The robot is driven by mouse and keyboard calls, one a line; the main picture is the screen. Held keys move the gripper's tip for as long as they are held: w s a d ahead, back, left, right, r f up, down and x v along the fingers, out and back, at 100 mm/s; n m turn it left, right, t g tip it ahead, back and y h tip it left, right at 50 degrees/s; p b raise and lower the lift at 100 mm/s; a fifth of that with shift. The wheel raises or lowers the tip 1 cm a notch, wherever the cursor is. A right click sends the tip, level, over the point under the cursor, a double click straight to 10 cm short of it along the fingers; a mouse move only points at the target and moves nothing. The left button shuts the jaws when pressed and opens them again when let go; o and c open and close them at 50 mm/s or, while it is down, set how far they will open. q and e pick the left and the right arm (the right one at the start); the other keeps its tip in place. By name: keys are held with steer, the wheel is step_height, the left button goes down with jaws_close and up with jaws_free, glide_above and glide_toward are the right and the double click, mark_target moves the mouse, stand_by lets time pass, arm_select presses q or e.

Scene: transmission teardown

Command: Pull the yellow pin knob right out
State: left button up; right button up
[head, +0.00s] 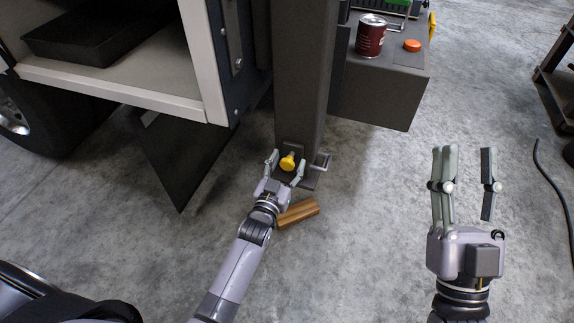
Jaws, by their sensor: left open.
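The yellow pin knob (288,162) sticks out from the lower part of a dark grey upright post (302,80). My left gripper (285,164) is open, with one finger on each side of the knob. The fingers look apart from the knob, though depth is hard to judge. My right gripper (465,152) is open and empty over the bare floor at the right, well away from the post.
A wooden block (298,213) lies on the concrete floor beside my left wrist. A dark grey box (385,92) right of the post bears a red can (371,36) and an orange cap (411,45). A shelf (115,88) stands at upper left. A black cable (552,185) lies at far right.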

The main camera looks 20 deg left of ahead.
arm_select(q)
steer(key=shift+c, duration=0.3)
jaws_close()
stand_by(0.5)
